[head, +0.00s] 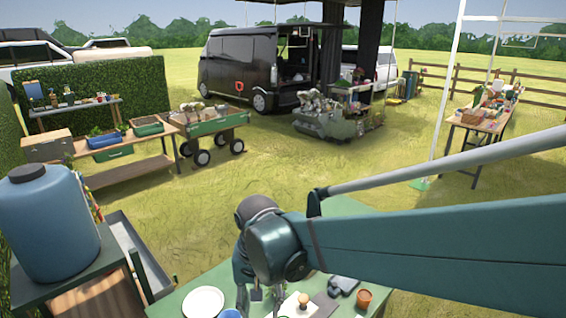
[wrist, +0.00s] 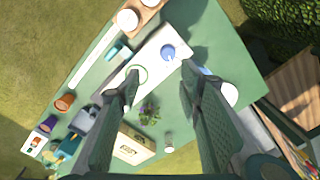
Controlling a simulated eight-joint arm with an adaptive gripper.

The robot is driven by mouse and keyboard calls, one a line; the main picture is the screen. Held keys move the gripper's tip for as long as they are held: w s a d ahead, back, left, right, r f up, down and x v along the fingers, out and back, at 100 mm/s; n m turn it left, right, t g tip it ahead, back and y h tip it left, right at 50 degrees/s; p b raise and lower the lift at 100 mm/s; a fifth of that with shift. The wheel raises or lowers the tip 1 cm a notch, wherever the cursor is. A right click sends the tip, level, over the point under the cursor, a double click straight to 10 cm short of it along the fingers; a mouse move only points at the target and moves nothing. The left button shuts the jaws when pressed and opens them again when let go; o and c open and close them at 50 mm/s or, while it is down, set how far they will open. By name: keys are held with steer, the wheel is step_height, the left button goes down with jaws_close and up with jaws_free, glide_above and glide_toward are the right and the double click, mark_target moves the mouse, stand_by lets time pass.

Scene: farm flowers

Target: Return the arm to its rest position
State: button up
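My gripper (head: 259,300) hangs over the green table (head: 178,302) at the bottom of the head view, pointing down. My teal arm reaches in from the right edge and bends down at its elbow joint near the middle. In the wrist view my gripper (wrist: 158,82) has its two fingers wide apart with nothing held between them. Beyond the fingers lie a white board (wrist: 150,62) with a blue round item (wrist: 168,51) and a green ring (wrist: 137,75), and a small leafy plant (wrist: 149,112). The fingers look clear of these things, though the exact height is hard to tell.
A white plate (head: 203,302) and a terracotta pot (head: 364,298) are on the table. A blue barrel (head: 45,222) stands close at the left. A wagon (head: 212,122), a van (head: 240,65) and a long side table (head: 483,122) are farther off. Open grass lies between.

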steer(key=s+d+r+t, duration=0.2)
steer(key=d, duration=0.7)
steer(key=s+d+r+t, duration=0.2)
steer(key=d+r, duration=0.1)
steer(key=d, duration=0.6)
steer(key=s+d+r+t, duration=0.2)
steer(key=d, duration=0.8)
steer(key=shift+s+r+t, duration=0.2)
steer(key=shift+t, duration=0.2)
